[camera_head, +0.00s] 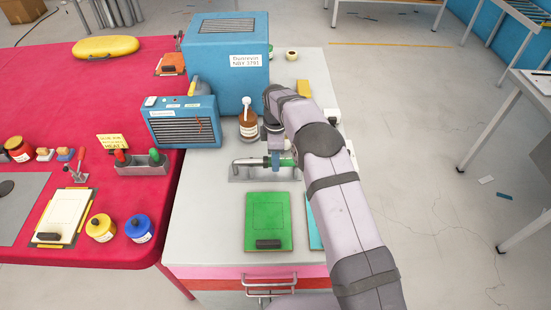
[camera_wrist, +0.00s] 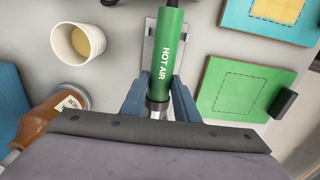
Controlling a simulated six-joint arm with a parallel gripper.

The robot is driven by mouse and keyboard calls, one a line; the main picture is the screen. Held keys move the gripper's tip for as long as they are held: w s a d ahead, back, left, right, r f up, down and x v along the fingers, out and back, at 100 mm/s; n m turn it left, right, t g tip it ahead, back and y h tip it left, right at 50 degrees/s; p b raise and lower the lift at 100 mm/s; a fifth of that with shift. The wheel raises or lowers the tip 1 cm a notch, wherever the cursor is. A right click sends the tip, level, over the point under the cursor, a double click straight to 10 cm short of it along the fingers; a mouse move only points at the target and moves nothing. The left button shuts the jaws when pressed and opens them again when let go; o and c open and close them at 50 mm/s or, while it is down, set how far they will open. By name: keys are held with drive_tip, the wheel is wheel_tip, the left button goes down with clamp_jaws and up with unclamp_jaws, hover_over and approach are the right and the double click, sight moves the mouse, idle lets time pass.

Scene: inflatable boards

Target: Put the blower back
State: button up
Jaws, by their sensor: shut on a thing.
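The blower is a green handle marked HOT AIR (camera_wrist: 168,60) with a metal nozzle (camera_head: 247,162) that points left in the head view. In the wrist view my gripper's blue fingers (camera_wrist: 158,105) stand on both sides of that collar. A grey metal holder (camera_head: 240,175) lies directly under the blower on the grey bench top. I cannot tell whether the blower touches the holder. My arm hides part of the area to the right.
A brown bottle (camera_head: 248,124) and a blue box unit (camera_head: 226,60) stand behind the holder. A white cup (camera_wrist: 75,43) is near the blower. A green board (camera_head: 268,215) lies in front. Another tool holder (camera_head: 142,168) is on the red table.

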idle(0.3)
drive_tip(key=o, duration=1.6)
drive_tip(key=shift+r+p, duration=1.95)
drive_tip(key=shift+r, duration=1.05)
